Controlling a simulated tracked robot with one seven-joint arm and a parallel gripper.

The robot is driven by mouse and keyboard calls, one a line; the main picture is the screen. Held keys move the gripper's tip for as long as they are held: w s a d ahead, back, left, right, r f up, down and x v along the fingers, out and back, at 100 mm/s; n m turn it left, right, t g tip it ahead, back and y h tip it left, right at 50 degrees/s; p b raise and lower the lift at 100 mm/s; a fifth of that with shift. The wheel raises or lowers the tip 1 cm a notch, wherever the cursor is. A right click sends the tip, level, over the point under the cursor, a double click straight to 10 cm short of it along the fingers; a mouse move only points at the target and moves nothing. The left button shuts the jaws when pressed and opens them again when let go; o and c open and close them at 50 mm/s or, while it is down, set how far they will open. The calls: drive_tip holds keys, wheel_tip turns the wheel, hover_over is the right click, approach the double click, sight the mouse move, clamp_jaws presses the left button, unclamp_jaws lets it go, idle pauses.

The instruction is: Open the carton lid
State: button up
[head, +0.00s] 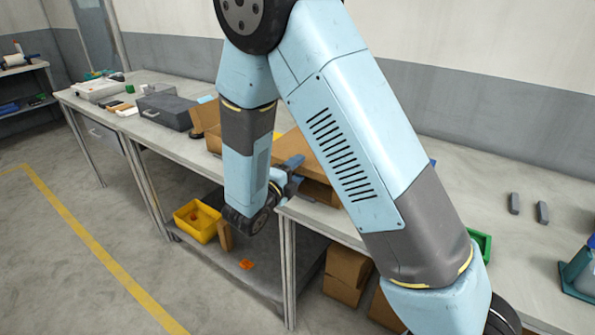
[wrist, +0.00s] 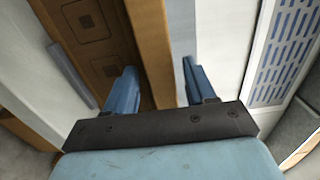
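A brown cardboard carton (head: 318,190) sits on the long table in the head view, partly hidden behind my arm. Its upper panel looks flat or slightly tilted; I cannot tell how far the lid is raised. My gripper (head: 291,166) is at the carton's near left side, its fingers pointing toward it. In the wrist view my gripper (wrist: 159,66) has its two blue fingers apart. A cardboard panel edge (wrist: 153,40) runs between them, with a gap visible on the right. A darker brown surface with square marks (wrist: 92,35) lies to the left.
A grey case (head: 165,111) and a white box (head: 97,90) stand farther left on the table. A yellow bin (head: 197,220) and cartons (head: 346,270) are below. Two dark blocks (head: 514,204) lie at right. My arm crosses the middle of the head view.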

clamp_jaws()
idle(0.3)
